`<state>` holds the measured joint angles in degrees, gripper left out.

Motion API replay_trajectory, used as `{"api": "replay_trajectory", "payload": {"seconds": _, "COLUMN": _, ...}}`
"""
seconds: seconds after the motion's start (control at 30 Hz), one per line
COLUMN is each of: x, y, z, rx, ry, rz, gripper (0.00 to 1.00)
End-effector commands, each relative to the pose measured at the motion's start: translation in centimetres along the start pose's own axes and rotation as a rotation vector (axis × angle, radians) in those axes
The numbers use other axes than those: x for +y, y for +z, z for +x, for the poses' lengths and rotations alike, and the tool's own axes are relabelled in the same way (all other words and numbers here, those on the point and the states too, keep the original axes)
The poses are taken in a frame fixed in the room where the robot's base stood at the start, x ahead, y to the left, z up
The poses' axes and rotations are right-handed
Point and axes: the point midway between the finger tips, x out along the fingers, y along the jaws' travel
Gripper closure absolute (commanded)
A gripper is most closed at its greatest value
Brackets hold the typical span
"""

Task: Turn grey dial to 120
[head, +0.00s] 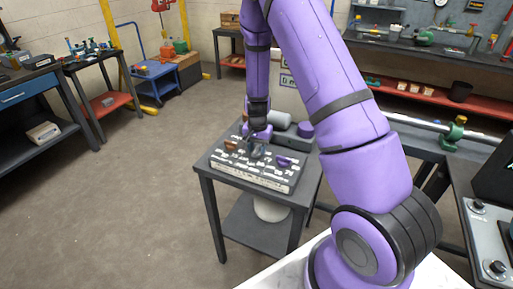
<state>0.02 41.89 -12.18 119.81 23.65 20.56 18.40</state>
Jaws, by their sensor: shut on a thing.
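A light grey panel box (262,177) with white markings lies on a small dark table (206,190) in the head view. Three dials show on its top: a brown dial (231,146) at left, the grey dial (257,153) in the middle and a purple dial (284,161) at right. My gripper (255,147) points down over the middle of the panel and is shut on the grey dial. Its fingers partly cover that dial. The markings are too small to read, so the dial's setting cannot be told.
A grey cylinder (280,120) and a purple part lie behind the panel. Workbenches line the left side and back wall. A blue cart (152,69) stands at the back left. The floor (125,200) left of the table is clear.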

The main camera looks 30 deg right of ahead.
Motion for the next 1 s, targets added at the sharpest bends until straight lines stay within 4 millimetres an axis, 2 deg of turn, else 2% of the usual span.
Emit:
{"api": "replay_trajectory", "payload": {"seconds": 0.3, "x": 0.09, "y": 0.00, "z": -0.04, "rx": 0.001, "ry": -0.001, "rz": 0.101, "gripper": 0.85}}
{"api": "replay_trajectory", "payload": {"seconds": 0.8, "x": 0.12, "y": -0.01, "z": -0.04, "rx": 0.001, "ry": -0.001, "rz": 0.116, "gripper": 0.85}}
{"api": "replay_trajectory", "payload": {"seconds": 0.83, "x": 0.12, "y": -0.01, "z": -0.03, "rx": 0.001, "ry": -0.001, "rz": 0.116, "gripper": 0.54}}
{"api": "replay_trajectory", "payload": {"seconds": 0.9, "x": 0.12, "y": -0.01, "z": -0.03, "rx": 0.001, "ry": -0.001, "rz": 0.116, "gripper": 0.38}}
{"api": "replay_trajectory", "payload": {"seconds": 1.0, "x": 0.13, "y": 0.00, "z": -0.02, "rx": 0.001, "ry": -0.001, "rz": 0.115, "gripper": 0.36}}
